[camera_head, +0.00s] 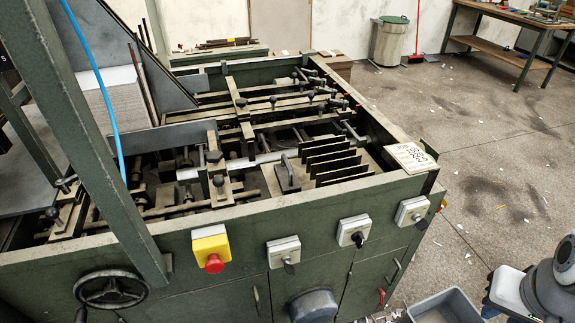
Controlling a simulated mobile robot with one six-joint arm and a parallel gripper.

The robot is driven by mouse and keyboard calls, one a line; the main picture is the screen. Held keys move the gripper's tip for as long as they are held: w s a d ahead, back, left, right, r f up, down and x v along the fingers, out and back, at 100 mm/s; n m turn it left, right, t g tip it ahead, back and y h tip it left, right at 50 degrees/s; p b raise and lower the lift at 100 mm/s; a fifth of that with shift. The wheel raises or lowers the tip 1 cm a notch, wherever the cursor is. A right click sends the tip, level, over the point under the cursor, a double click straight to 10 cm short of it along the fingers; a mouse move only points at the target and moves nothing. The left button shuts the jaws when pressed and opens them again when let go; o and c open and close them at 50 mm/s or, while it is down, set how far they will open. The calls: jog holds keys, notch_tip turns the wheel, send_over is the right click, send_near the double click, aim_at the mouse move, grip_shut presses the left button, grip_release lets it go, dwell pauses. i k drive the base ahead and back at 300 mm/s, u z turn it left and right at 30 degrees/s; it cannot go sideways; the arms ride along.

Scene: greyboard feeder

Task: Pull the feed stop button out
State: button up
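A red mushroom button (214,263) sits on the lower part of a yellow and white box (211,243) on the front panel of the green machine (190,280). I take it to be the feed stop button. Its face points toward the camera and a little down. Whether it is pressed in or pulled out cannot be told from this view. Part of my arm shows at the lower right edge, well to the right of the button. My gripper is not in view, and nothing covers the button.
Three white switch boxes with dark knobs (283,251) (353,230) (411,211) run rightward along the panel. A grey bin (440,308) stands at lower right. The floor at right is mostly clear.

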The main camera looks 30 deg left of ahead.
aim_at(214, 266)
jog(key=u, duration=1.8)
jog(key=k, duration=0.85)
jog(key=u, duration=0.3)
jog(key=i, duration=1)
jog(key=u, duration=0.05)
